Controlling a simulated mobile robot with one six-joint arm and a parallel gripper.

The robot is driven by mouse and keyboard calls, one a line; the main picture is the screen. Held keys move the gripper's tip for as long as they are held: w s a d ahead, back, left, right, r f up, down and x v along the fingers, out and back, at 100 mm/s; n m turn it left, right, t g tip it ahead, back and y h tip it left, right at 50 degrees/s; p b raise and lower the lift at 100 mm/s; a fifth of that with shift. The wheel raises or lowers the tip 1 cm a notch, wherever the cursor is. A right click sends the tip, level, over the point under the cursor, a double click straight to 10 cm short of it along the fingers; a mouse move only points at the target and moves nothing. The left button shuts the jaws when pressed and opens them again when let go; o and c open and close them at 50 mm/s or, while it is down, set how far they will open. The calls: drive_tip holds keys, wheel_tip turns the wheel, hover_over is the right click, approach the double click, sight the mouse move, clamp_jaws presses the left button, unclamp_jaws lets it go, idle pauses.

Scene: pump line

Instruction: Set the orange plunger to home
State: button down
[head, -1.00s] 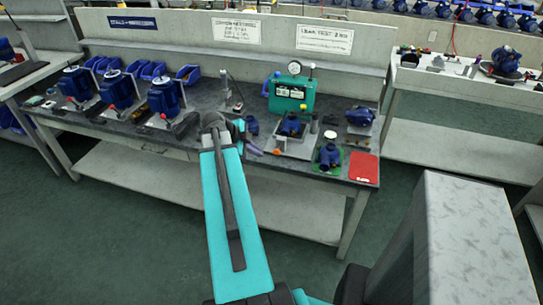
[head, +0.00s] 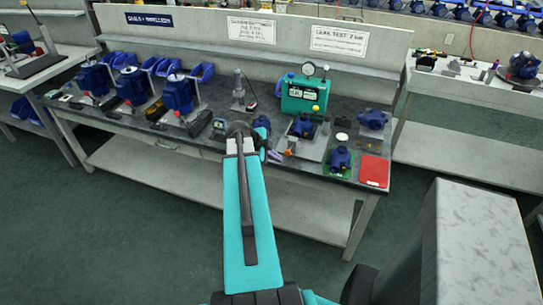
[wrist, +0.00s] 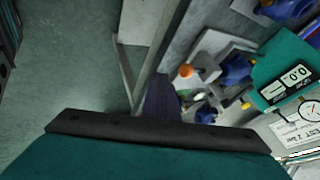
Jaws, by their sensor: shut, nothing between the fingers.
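The orange plunger (wrist: 186,71) shows in the wrist view as a round orange knob at the edge of a pale test fixture. In the head view the orange plunger (head: 288,152) is a small spot at the bench front, below the teal tester (head: 296,103). A blue pump (wrist: 237,70) sits in the fixture beside it. My gripper (head: 274,156) is shut and empty, just left of the plunger in the head view. In the wrist view my gripper's dark fingers (wrist: 161,100) lie below and left of the plunger, apart from it in the picture.
The tester carries a gauge (wrist: 311,110) and a display (wrist: 287,84). A blue pump on a green mat (head: 339,160) and a red mat (head: 374,171) lie right of the fixture. Several blue pumps (head: 180,94) stand left. Floor before the bench is open.

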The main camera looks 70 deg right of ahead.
sight(287, 151)
drive_tip(key=d+f+p, duration=0.3)
drive_tip(key=d, duration=0.3)
drive_tip(key=shift+s, duration=0.45)
drive_tip(key=shift+d, duration=0.1)
idle(0.3)
drive_tip(key=shift+w+d+f+b, duration=0.1)
drive_tip(key=shift+d+f+b, duration=0.1)
drive_tip(key=shift+d+b, duration=0.9)
drive_tip(key=shift+d+r, duration=0.25)
drive_tip(key=shift+d, duration=0.05)
drive_tip(key=shift+b, duration=0.4)
